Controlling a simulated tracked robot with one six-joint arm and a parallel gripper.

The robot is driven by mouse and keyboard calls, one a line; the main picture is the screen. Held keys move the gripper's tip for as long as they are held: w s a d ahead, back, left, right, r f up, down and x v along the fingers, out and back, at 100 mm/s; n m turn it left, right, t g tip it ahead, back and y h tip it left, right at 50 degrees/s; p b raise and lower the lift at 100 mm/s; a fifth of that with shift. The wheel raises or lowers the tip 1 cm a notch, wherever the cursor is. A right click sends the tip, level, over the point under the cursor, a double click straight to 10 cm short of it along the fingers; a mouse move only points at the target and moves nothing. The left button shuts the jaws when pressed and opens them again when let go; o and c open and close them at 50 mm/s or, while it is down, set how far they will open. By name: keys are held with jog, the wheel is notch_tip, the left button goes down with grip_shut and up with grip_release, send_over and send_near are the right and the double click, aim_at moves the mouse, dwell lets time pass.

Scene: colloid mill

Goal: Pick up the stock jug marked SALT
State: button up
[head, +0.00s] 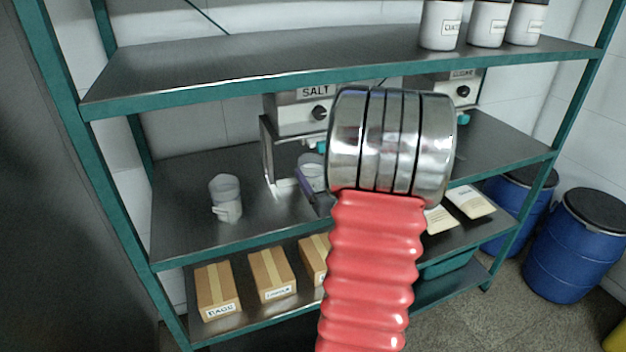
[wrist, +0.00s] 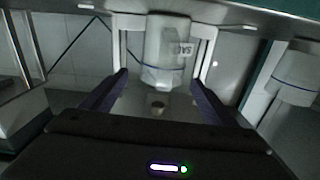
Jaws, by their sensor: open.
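A pale translucent jug (wrist: 165,45) stands under the dispenser marked SALT (head: 302,110). It shows partly in the head view (head: 311,172), cut off by my wrist. My gripper (wrist: 158,82) is open, with a purple finger to each side of this jug in the picture. I see no contact, and cannot tell how deep the jug sits between the fingers. A second similar jug (head: 224,197) stands to the left on the same shelf, and shows in the wrist view (wrist: 295,75).
Legs of the dispenser stand flank the jug. The upper shelf (head: 250,75) holds several labelled white containers (head: 441,24). A second dispenser (head: 462,88) is at right. Boxes (head: 217,290) lie on the lower shelf. Blue drums (head: 572,245) stand at right. The middle shelf's left front is bare.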

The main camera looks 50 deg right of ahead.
jog(key=shift+x, duration=2.6)
jog(key=shift+w+a, duration=0.1)
jog(key=shift+a, duration=0.1)
jog(key=shift+c, duration=0.2)
jog(key=c, duration=1.6)
jog(key=shift+o, duration=0.2)
jog(key=shift+r, duration=0.1)
